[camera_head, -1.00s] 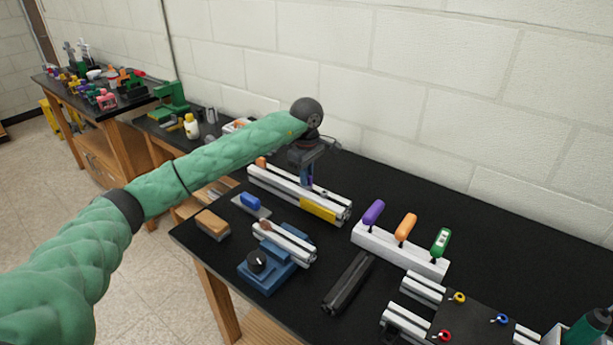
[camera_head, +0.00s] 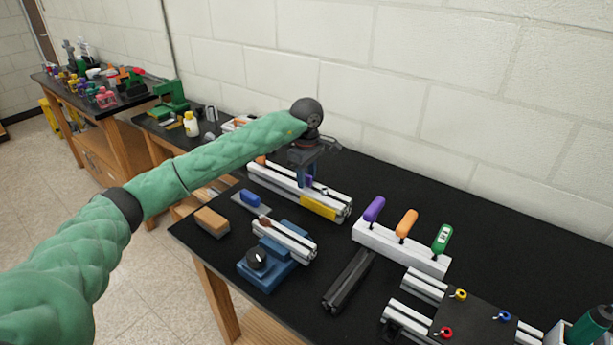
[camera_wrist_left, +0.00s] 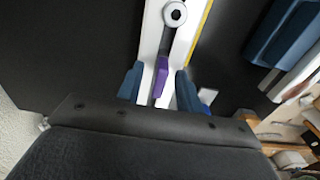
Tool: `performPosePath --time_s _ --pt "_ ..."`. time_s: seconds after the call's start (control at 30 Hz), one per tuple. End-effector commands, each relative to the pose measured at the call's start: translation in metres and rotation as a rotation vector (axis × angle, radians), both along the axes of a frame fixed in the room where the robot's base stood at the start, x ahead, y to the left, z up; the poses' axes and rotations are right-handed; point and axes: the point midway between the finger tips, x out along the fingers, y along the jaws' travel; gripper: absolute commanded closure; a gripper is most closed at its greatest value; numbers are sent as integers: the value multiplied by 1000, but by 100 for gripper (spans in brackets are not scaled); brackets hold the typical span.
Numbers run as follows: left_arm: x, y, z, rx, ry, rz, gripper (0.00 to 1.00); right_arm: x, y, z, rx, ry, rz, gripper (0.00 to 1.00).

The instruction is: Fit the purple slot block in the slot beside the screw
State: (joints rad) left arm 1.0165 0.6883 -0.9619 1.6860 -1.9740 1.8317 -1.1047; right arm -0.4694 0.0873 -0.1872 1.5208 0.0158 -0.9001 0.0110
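The purple slot block (camera_wrist_left: 161,76) sits in the dark slot of the light aluminium rail (camera_wrist_left: 152,30). In the wrist view it is in line with the screw (camera_wrist_left: 175,14), with a stretch of bare slot between them. The block also shows at the rail in the head view (camera_head: 309,181). My left gripper (camera_wrist_left: 158,92) is open. Its two blue fingers stand on either side of the block, with a visible gap on each side. In the head view the left gripper (camera_head: 306,178) points down over the rail. How deep the block sits is hidden. My right gripper is out of view.
The rail has a yellow strip (camera_head: 318,208) on its front. Nearby are a blue vise (camera_head: 268,273) holding a short rail, a brown brush (camera_head: 212,221), a white rack (camera_head: 386,246) with coloured handles and a dark bar (camera_head: 347,282). The table behind the rack is clear.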

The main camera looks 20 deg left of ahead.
Motion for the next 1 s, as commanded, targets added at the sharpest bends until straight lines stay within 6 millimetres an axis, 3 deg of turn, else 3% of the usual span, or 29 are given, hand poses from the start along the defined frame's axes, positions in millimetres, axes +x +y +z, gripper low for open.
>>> performPosePath --time_s 0.17,0.6,1.0 --pt "1 0 12 -1 -3 0 64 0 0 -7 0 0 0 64" --pt "1 0 70 -1 -2 1 64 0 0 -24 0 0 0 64" --pt "0 0 78 0 0 0 64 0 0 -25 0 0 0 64"
